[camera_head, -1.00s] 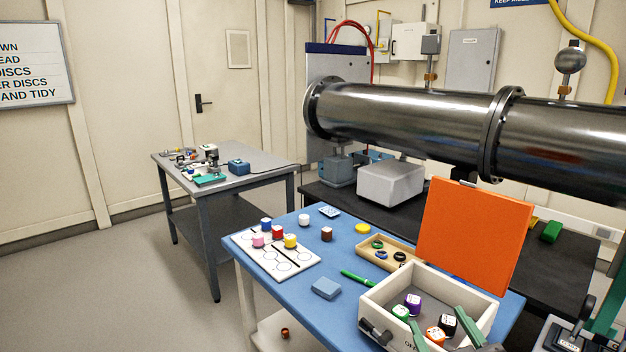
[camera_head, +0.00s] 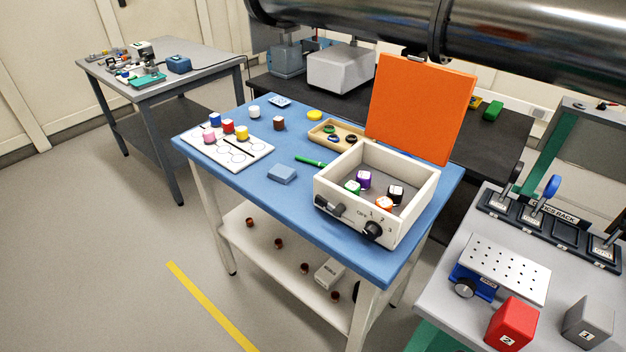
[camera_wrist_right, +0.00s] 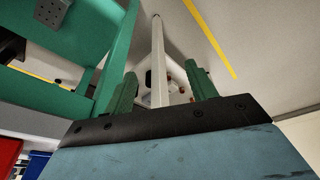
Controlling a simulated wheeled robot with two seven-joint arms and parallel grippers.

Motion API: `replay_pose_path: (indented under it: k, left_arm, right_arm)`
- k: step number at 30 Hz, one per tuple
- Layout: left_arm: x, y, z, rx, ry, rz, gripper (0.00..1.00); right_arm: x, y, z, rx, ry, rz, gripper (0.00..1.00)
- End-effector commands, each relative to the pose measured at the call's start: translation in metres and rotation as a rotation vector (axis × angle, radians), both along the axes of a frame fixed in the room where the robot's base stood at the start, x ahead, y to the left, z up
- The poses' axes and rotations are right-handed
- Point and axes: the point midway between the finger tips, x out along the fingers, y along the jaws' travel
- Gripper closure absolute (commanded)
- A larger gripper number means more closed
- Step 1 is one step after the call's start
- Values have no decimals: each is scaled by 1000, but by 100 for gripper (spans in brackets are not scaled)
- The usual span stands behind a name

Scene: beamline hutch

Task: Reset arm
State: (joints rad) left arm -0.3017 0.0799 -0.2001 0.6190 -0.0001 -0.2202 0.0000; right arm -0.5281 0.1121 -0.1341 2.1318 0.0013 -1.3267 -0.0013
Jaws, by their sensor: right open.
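My right gripper (camera_wrist_right: 162,88) shows in the right wrist view with its two green fingers apart and nothing between them. A table leg and the lower shelf of the blue table appear beyond the fingers. Neither of my grippers shows in the head view. There the white box (camera_head: 333,187) with a knob on its front stands at the right end of the blue table (camera_head: 245,198). Its orange lid (camera_head: 420,108) stands open, and purple, green, orange and black cubes lie inside.
A white board (camera_head: 255,153) with coloured cubes lies on the blue table's left. A grey bench at right holds an optics rack (camera_head: 560,232), a red block (camera_head: 512,322) and a grey block (camera_head: 588,322). Floor at the left front is clear.

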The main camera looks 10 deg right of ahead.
Motion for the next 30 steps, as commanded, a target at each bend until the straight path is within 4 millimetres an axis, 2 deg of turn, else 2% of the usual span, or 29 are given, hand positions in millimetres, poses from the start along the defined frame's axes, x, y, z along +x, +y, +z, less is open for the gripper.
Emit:
replay_pose_path:
  k: [1,8,12,18,21,24,27,30]
  left_arm:
    - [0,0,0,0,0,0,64]
    - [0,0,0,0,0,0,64]
    - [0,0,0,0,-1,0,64]
    - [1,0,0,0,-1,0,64]
    - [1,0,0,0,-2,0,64]
    - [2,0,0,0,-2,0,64]
    - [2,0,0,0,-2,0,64]
    - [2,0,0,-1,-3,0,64]
  right_arm:
    - [-1,0,-20,-2,14,1,44]
    - [-19,-1,-119,-6,57,9,44]
    - [-45,-5,-176,-9,85,14,44]
    - [-98,-13,-243,-14,125,24,44]
    - [-129,-19,-267,-17,144,27,44]
    - [-156,-24,-284,-19,158,31,44]
    - [-177,-28,-294,-21,168,35,44]
    - [-188,-31,-297,-22,173,36,44]
